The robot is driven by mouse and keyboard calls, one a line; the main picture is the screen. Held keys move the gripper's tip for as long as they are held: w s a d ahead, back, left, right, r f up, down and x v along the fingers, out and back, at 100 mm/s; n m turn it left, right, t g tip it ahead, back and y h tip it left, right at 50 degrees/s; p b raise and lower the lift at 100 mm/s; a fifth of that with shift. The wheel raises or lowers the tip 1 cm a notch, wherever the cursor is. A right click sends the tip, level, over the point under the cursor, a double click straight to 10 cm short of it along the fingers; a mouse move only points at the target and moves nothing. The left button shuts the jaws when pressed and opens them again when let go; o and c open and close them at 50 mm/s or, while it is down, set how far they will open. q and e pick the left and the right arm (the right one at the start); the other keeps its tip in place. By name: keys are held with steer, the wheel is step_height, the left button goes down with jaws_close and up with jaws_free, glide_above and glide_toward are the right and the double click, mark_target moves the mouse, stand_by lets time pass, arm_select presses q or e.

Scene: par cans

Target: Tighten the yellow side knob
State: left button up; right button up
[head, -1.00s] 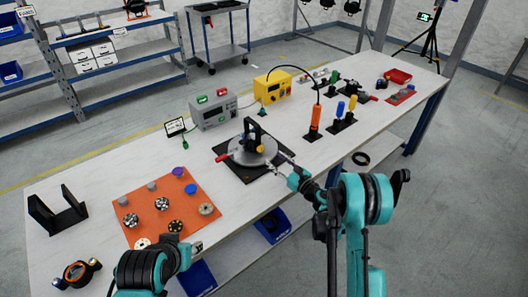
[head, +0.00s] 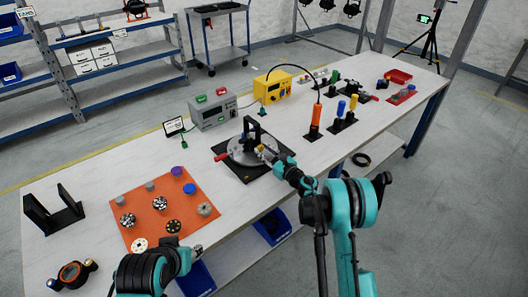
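The par can (head: 240,153), a round grey metal body with a black yoke, sits on a black base on the white workbench. The yellow side knob (head: 261,148) is on its right side, small and partly hidden by my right gripper. A red knob or handle (head: 221,157) sticks out on the left side. My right gripper (head: 267,154) is at the yellow knob, its fingers too small to show whether they grip it. My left gripper (head: 194,249) is low at the bench's front edge, away from the can; its fingers are unclear.
An orange mat (head: 140,208) with several round parts lies left of the can. A grey meter (head: 213,112) and a yellow power box (head: 272,87) stand behind. An orange bottle (head: 315,122) stands to the right. A black bracket (head: 53,210) is at the far left.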

jaws_close()
steer(key=shift+m, duration=3.5)
steer(key=o, duration=0.7)
jaws_free()
steer(key=shift+d, duration=0.1)
